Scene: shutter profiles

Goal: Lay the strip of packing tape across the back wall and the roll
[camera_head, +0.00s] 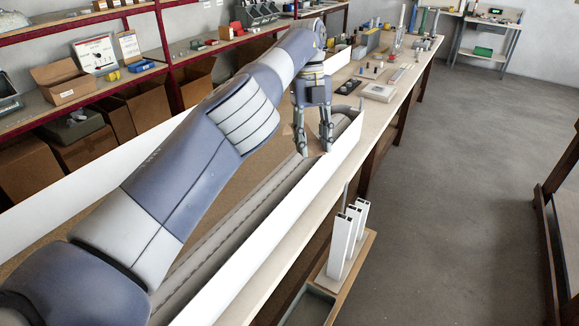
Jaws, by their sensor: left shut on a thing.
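A long white carton lies on the workbench. Its back wall (80,197) is on the left, partly behind my left arm, and its front wall (300,207) is on the right. A grey roll (232,222) lies lengthwise inside; its far end (347,122) shows beyond my gripper. My left gripper (315,150) points down into the carton's far part, above or at the roll, shut on the strip of packing tape. Its fingertips stand somewhat apart, and the tape between them is too small to make out clearly. My right gripper is not in view.
White profiles (346,240) stand upright in a wooden-edged tray beside the bench. Small tools and a grey device (378,92) lie on the bench beyond the carton. Red-framed shelves (165,60) with boxes line the left. The floor (460,210) at right is clear.

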